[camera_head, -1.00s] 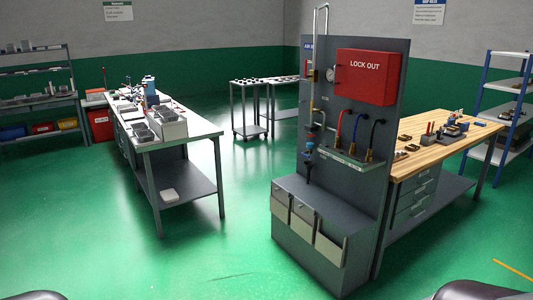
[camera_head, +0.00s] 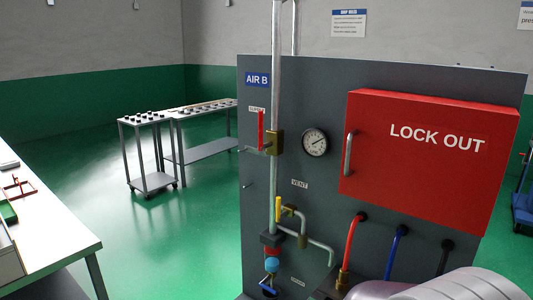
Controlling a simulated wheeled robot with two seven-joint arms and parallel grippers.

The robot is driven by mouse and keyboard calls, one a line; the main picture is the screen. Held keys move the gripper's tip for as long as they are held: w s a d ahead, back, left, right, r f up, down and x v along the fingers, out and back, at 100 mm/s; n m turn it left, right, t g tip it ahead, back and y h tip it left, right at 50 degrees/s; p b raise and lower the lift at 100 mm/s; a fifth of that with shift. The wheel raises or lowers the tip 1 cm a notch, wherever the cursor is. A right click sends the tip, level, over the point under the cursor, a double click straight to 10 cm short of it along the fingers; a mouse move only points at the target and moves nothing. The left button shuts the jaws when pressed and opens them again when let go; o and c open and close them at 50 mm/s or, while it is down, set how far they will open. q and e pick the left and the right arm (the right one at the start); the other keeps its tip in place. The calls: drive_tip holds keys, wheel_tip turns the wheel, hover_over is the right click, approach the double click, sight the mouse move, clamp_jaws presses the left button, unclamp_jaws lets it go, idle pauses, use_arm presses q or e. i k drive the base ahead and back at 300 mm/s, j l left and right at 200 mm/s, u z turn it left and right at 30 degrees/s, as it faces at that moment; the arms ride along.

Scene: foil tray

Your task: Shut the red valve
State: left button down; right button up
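The red valve has a red lever handle (camera_head: 261,130) on a brass body (camera_head: 275,143), set on the vertical pipe (camera_head: 276,70) of the grey panel marked AIR B. The lever stands upright, alongside the pipe, with a small label behind its top. A grey rounded part of my own arm shows at the bottom right, below the hoses. Neither of my grippers is in view, and nothing touches the red lever.
A yellow-handled vent valve (camera_head: 278,208) and a blue-handled valve (camera_head: 269,290) sit lower on the pipework. A gauge (camera_head: 315,142) and red LOCK OUT box (camera_head: 430,155) are to the right. A workbench (camera_head: 55,240) stands at left, carts (camera_head: 150,150) behind.

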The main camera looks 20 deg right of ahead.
sight(262, 145)
drive_tip(key=i+j+z, duration=0.1)
drive_tip(key=i+z, duration=0.35)
drive_tip(key=i+j+z, duration=0.4)
drive_tip(key=l, duration=0.1)
